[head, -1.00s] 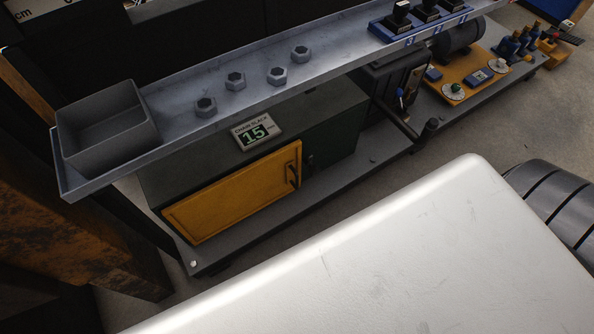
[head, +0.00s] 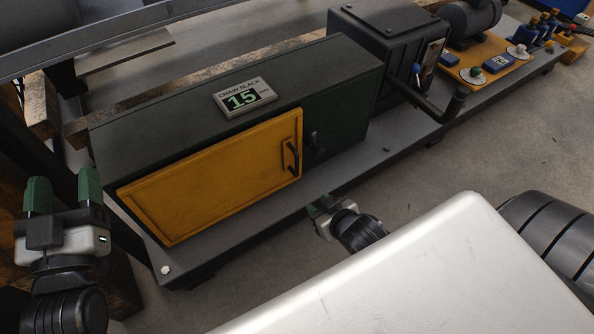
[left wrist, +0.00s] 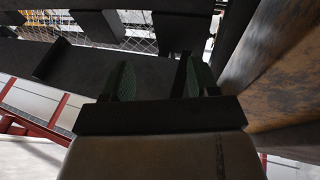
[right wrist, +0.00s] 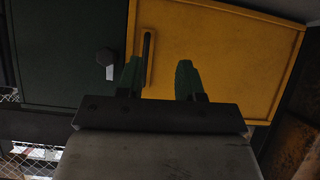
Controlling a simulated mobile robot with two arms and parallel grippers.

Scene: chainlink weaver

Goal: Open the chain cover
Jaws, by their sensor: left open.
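The chain cover (head: 215,180) is a yellow door on the front of a dark green box, and it is closed flat. Its black handle (head: 292,157) is at its right end. In the right wrist view the cover (right wrist: 225,55) fills the upper right, with the handle (right wrist: 148,55) upright at its left. My right gripper (head: 325,207) is low in front of the box, apart from the cover. Its fingers (right wrist: 158,80) are spread, and the handle appears between them, nearer the left finger. My left gripper (head: 63,192) is open and empty, left of the box.
A dark latch-like knob (head: 312,138) is right of the handle. A "chain slack 15" display (head: 245,96) sits on the box. A black crank handle (head: 440,105) juts out at right. A rusty beam (left wrist: 285,75) stands close beside my left gripper.

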